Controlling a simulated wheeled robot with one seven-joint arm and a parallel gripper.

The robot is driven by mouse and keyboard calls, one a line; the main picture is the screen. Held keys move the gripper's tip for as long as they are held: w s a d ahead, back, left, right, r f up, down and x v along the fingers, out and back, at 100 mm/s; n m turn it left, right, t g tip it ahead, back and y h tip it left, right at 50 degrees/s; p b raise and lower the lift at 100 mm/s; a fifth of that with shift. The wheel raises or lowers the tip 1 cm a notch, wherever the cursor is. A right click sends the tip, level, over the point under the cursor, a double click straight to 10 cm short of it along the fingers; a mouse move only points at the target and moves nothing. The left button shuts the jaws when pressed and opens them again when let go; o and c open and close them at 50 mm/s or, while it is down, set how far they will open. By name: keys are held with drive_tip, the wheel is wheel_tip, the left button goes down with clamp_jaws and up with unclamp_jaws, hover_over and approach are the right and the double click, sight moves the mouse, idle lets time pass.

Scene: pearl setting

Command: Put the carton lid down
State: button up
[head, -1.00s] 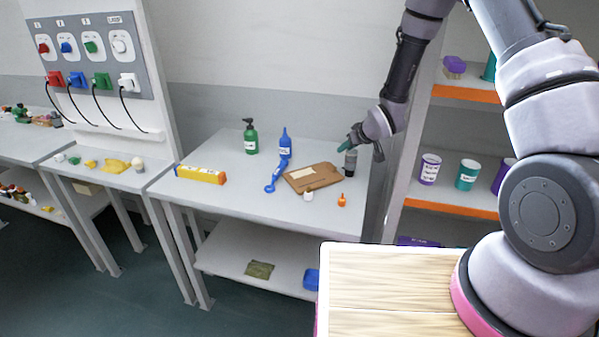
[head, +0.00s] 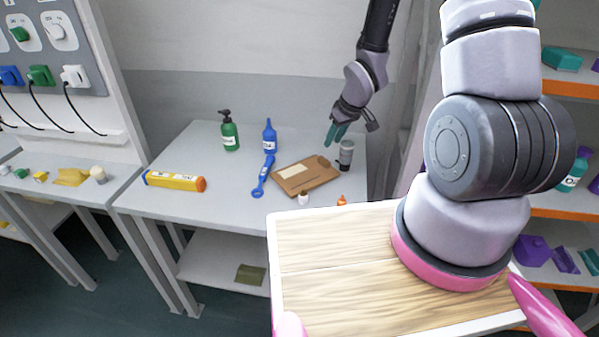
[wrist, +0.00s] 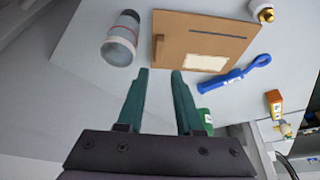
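A flat brown cardboard piece (head: 318,180), seemingly the carton lid, lies on the grey table (head: 215,215). It has a pale label and a small raised tab at one edge; it also shows in the wrist view (wrist: 218,38). My gripper (head: 331,140) is above the table, behind the cardboard and left of a dark grey cup. In the wrist view its teal fingers (wrist: 160,72) are apart with nothing between them. The fingertips appear just short of the cardboard's edge in that view, apart from it.
The grey cup (head: 346,155) stands close to my gripper. A blue wrench-like tool (head: 263,176), a blue bottle (head: 269,138), a green pump bottle (head: 230,135) and a yellow box (head: 172,181) are on the table. Small white and orange bottles stand at the front.

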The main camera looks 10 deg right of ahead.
hover_over(325, 159)
drive_tip(key=s, duration=0.2)
drive_tip(key=f, duration=0.4)
drive_tip(key=shift+d+f, duration=0.1)
drive_tip(key=shift+d, duration=0.3)
drive_tip(key=shift+x, duration=2.65)
drive_tip(key=shift+s+d, duration=0.1)
drive_tip(key=shift+d, duration=0.05)
clamp_jaws()
